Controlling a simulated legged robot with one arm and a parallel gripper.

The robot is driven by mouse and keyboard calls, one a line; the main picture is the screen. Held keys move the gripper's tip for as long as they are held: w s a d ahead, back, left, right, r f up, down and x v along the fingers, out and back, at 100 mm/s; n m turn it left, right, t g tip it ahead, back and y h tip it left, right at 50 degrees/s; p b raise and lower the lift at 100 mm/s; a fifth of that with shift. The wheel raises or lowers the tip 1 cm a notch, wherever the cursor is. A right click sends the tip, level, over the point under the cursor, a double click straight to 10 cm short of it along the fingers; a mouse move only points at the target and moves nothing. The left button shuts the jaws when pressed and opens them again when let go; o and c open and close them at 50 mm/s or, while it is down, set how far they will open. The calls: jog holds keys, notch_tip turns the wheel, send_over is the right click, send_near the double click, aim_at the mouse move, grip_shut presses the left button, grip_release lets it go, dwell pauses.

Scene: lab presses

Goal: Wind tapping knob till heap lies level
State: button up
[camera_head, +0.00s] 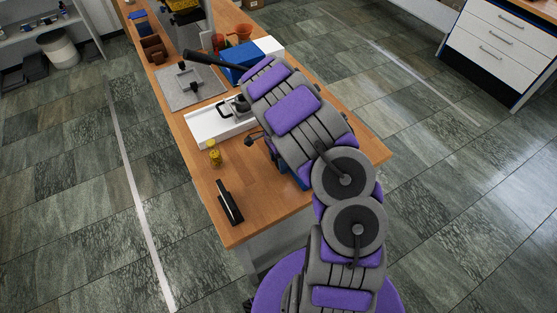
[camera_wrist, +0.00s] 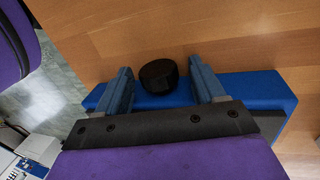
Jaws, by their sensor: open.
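In the wrist view a round black knob (camera_wrist: 158,76) stands at the edge of a blue base (camera_wrist: 262,92) on the wooden bench. My gripper (camera_wrist: 161,68) is open, with one finger on each side of the knob. A gap shows between the knob and the left finger; the right finger is close to it, and I cannot tell if they touch. In the head view my arm hides the knob and most of the gripper; a bit of blue (camera_head: 291,178) shows below the arm. I cannot make out the heap in either view.
The bench's near corner is bare. White drawers (camera_head: 492,45) stand far right.

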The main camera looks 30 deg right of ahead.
jog(key=shift+c, duration=0.3)
jog(key=c, duration=1)
jog(key=shift+s+r+t+p, duration=0.1)
jog(key=shift+r+t+p, duration=0.05)
jog(key=shift+t+p, duration=0.3)
jog(key=shift+t+p, duration=0.35)
jog(key=shift+p, duration=0.1)
jog(key=shift+s+t, duration=0.2)
jog(key=shift+t, duration=0.6)
jog(key=shift+s+f+t+b, duration=0.25)
jog(key=shift+t+b, duration=0.5)
jog(key=shift+t, duration=0.25)
jog(key=shift+w+t+b, duration=0.1)
jog(key=shift+t+b, duration=0.2)
jog(key=shift+b, duration=0.05)
jog(key=shift+r+b, duration=0.15)
jog(key=shift+b, duration=0.15)
